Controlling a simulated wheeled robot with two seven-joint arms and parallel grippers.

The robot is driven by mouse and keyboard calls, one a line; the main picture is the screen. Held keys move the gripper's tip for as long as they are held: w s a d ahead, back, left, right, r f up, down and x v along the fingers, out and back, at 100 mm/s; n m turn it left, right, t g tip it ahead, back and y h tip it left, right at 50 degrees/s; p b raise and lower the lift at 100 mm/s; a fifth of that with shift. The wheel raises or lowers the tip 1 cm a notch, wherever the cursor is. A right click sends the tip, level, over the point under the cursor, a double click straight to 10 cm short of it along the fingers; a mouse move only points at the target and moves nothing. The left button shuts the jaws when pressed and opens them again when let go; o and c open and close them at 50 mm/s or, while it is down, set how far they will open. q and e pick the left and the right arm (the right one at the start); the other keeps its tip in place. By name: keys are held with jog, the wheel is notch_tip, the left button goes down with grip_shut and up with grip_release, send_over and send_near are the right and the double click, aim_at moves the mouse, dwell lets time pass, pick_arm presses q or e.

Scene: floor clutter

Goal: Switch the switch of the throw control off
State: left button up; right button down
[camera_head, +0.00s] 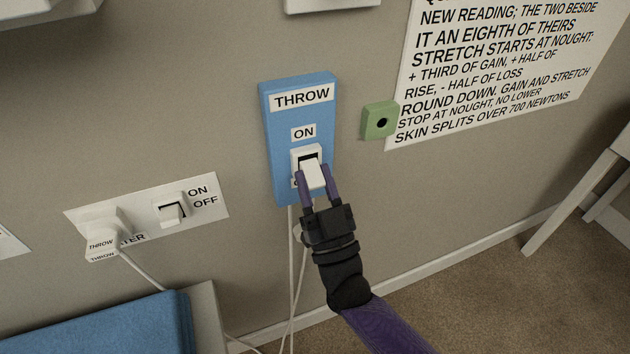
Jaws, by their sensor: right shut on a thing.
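The throw control is a blue wall box (277,136) with a white THROW label at the top and an ON label below it. Its white switch (312,174) has a rocker that sticks out from a pale frame. The lower label is mostly hidden behind the switch and my fingers. My right gripper (314,182) reaches up from the lower right, its purple fingers on either side of the rocker and shut on it. The rocker's lower end juts out toward me. My left gripper is not in view.
A wall plate (215,207) at the left has a THROW plug (105,240) and an ON/OFF switch (171,209). A green block (380,121) and a text sign (490,75) are at the right. White cords hang below the box. A blue-topped piece (110,325) stands lower left.

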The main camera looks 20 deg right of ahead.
jog(key=shift+c, duration=2.1)
grip_release()
jog(key=shift+o, duration=0.4)
pick_arm(q)
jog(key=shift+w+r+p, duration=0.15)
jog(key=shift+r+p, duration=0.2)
jog(key=shift+p, duration=0.05)
pick_arm(e)
jog(key=v, duration=1)
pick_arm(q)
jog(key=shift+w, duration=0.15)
